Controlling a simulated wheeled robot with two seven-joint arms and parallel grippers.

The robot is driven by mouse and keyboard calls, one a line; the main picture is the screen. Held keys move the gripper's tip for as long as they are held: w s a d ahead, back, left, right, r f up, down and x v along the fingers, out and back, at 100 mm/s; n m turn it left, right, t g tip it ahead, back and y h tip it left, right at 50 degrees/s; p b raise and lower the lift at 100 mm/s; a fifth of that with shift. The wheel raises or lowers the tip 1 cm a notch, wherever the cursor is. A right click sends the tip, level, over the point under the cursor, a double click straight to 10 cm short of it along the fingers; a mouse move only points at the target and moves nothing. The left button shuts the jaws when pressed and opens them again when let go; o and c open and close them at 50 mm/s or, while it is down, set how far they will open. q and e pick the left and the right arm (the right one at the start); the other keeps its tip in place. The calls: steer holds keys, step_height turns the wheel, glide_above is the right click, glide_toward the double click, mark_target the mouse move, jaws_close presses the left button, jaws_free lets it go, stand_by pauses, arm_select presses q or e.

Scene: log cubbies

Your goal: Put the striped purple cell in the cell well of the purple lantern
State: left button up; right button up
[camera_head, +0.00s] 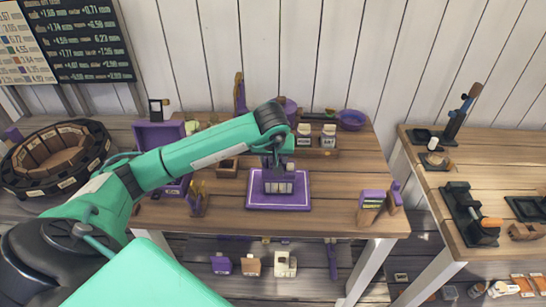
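My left arm reaches in from the left, and its gripper (279,164) points down over the purple mat (301,201) on the middle table. A small dark purple object with pale upright parts (279,187) stands on the mat directly under the gripper. It may be the purple lantern, but the gripper and wrist hide its top. I cannot tell whether the fingers touch it or hold anything. I cannot make out a striped purple cell. My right gripper is not in view.
A purple open box (160,134) stands at the table's left, and a purple bowl (351,119) at the back right. Holders with purple items (371,199) stand at the right edge. A round wooden cubby ring (57,158) is far left. A second table (477,190) is right.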

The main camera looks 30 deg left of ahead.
arm_select(q)
steer(key=shift+r, duration=0.2)
steer(key=shift+s+r, duration=0.1)
steer(key=shift+r, duration=0.15)
steer(key=b+v, duration=0.2)
steer(key=v, duration=0.9)
steer(key=shift+r+b, duration=0.2)
steer(key=shift+b, duration=0.1)
steer(key=shift+s+d, duration=0.1)
